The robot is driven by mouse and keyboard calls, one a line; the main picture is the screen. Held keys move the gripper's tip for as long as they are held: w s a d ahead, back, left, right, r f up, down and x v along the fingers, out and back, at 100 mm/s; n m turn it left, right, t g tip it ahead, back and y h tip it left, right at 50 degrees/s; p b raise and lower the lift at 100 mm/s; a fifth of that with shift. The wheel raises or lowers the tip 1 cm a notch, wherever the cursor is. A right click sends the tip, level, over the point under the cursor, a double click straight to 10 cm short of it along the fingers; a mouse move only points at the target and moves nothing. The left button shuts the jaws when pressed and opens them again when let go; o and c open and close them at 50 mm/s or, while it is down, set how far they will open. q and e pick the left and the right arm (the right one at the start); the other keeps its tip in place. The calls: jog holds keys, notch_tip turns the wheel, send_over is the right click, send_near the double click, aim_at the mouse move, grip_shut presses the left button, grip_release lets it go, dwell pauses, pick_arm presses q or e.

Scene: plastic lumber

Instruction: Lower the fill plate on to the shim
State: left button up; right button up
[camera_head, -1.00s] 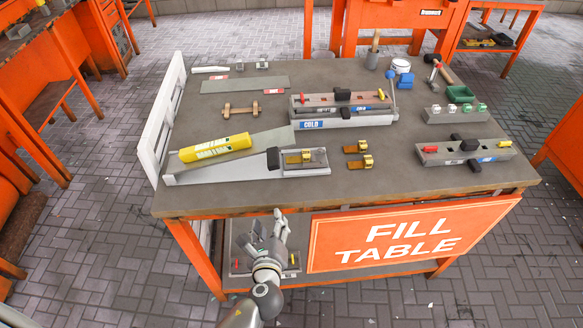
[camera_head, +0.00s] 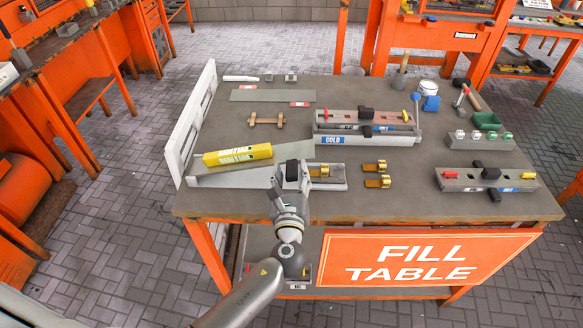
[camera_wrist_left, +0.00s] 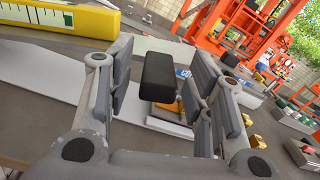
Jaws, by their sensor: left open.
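My left gripper (camera_head: 290,187) is open above the table's near edge, its fingers on either side of a black block-shaped handle (camera_head: 292,171). In the left wrist view the handle (camera_wrist_left: 157,76) stands between the parted finger pads (camera_wrist_left: 160,88), with a gap visible on each side. The handle is at the pale plate assembly (camera_head: 330,184), beside a brass clip (camera_head: 320,171). A long pale strip (camera_head: 235,179) runs left from there, with a yellow bar (camera_head: 237,155) lying above it. I cannot tell which piece is the fill plate or the shim. My right gripper is not in view.
The COLD fixture (camera_head: 370,139) stands behind, with two loose brass clips (camera_head: 376,167) in front of it. A grey fixture (camera_head: 488,181) is at right. A white upright frame (camera_head: 192,125) borders the table's left side. The front middle of the tabletop (camera_head: 400,204) is clear.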

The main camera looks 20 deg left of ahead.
pick_arm(q)
jog(key=shift+x, duration=0.85)
jog(key=shift+c, duration=0.2)
grip_shut()
